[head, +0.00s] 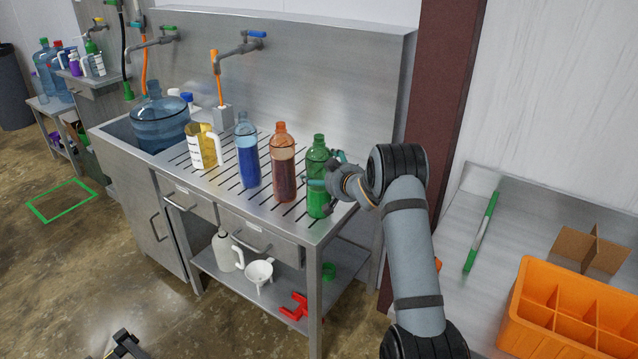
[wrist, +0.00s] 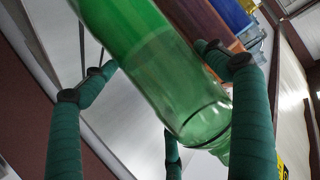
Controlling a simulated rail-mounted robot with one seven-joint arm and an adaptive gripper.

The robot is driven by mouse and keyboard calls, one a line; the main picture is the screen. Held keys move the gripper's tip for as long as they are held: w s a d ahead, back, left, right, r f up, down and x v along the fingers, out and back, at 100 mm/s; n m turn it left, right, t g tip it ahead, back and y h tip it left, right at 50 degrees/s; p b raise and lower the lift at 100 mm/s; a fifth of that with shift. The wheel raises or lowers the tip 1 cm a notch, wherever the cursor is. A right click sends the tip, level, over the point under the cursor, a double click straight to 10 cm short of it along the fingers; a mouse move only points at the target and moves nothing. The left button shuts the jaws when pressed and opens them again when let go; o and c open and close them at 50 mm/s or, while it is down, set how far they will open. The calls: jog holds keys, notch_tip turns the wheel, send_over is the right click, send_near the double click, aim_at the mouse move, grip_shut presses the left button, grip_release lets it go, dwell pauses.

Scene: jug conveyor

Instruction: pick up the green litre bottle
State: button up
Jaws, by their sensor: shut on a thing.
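The green litre bottle (head: 319,200) is upright at the right front corner of the slatted steel counter (head: 262,205). It is see-through, with a darker green fill and a green cap. My gripper (head: 328,172) reaches it from the right and is shut around its body. In the wrist view the bottle (wrist: 150,62) crosses the picture at a slant, with green-wrapped fingers (wrist: 160,78) on both sides of it. I cannot tell whether its base touches the counter.
A brown bottle (head: 283,170) stands close to the left, then a blue bottle (head: 248,165), a yellow jug (head: 205,150) and a big water jug (head: 160,128). A tap (head: 240,45) hangs behind. An orange divided crate (head: 530,308) sits on the right bench.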

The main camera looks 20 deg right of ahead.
aim_at(324, 159)
jog(key=c, duration=0.5)
jog(key=shift+w+r, duration=0.1)
jog(key=shift+c, duration=0.2)
jog(key=shift+r, duration=0.15)
notch_tip(324, 159, up, 4)
jog(key=shift+r+b, duration=0.15)
jog(key=shift+b, duration=0.2)
jog(key=s+d+r, duration=0.6)
jog(key=s+d, duration=0.1)
jog(key=s, duration=0.1)
jog(key=shift+s+d+r+p, duration=0.2)
jog(key=shift+s+d+p, duration=0.2)
jog(key=shift+p, duration=0.05)
